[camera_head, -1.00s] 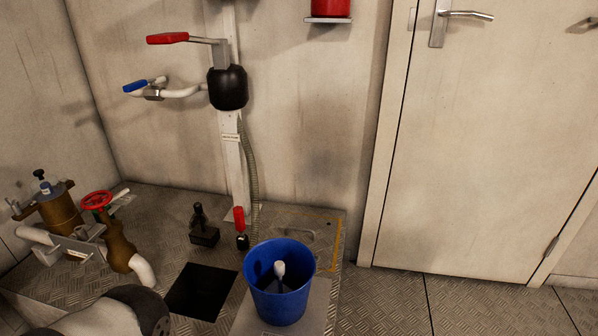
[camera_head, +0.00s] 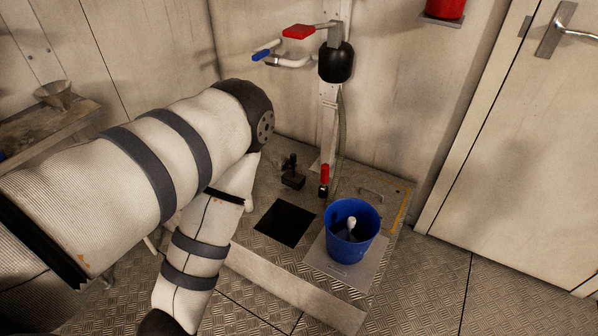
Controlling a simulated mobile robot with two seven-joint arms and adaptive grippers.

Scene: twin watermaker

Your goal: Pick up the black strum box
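The black strum box (camera_head: 292,180) looks like a small dark block with an upright stem. It stands on the raised metal plate floor, behind the square black opening (camera_head: 285,223) and left of the post's foot. My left arm crosses the left half of the view, with its elbow up near the middle and its forearm running down to the bottom edge. The arm is apart from the strum box in the picture. Neither my left nor my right gripper is in view.
A blue bucket (camera_head: 337,248) with a white-headed tool in it stands right of the opening. A red-handled item (camera_head: 324,178) is beside the strum box. A black hand pump (camera_head: 336,63) with a red lever is on the post. A door (camera_head: 530,150) is at right.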

